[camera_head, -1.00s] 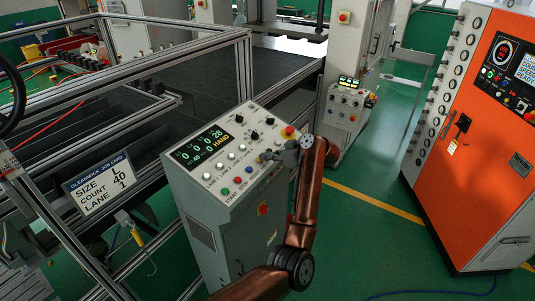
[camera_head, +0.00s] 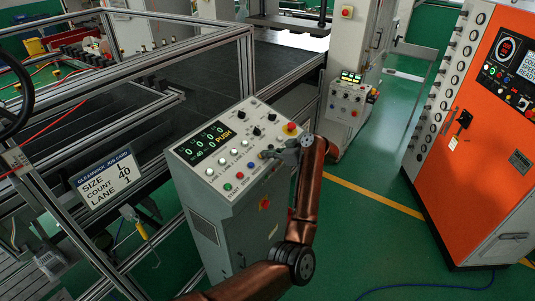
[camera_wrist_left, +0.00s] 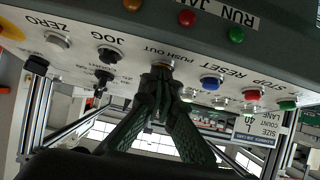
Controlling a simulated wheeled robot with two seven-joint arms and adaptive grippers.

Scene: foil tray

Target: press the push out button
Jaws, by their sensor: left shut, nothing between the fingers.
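The push out button (camera_wrist_left: 168,64) is under the PUSH OUT label on the grey control console (camera_head: 222,205). In the wrist view only a small yellowish edge of it shows behind my fingertips; in the head view my gripper hides it. My left gripper (camera_wrist_left: 160,74) is shut and empty, its tips at the button, seemingly touching it. In the head view the left gripper (camera_head: 266,154) is over the right part of the console's sloped panel. The console's display (camera_head: 203,141) shows zeros and the yellow word PUSH. My right gripper is not in view.
Beside the button are a blue button (camera_wrist_left: 211,82) and a black JOG knob (camera_wrist_left: 109,55). A red emergency stop (camera_head: 290,127) sits at the panel's upper right. A job card (camera_head: 105,178) hangs on the frame at left. An orange cabinet (camera_head: 475,140) stands at right.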

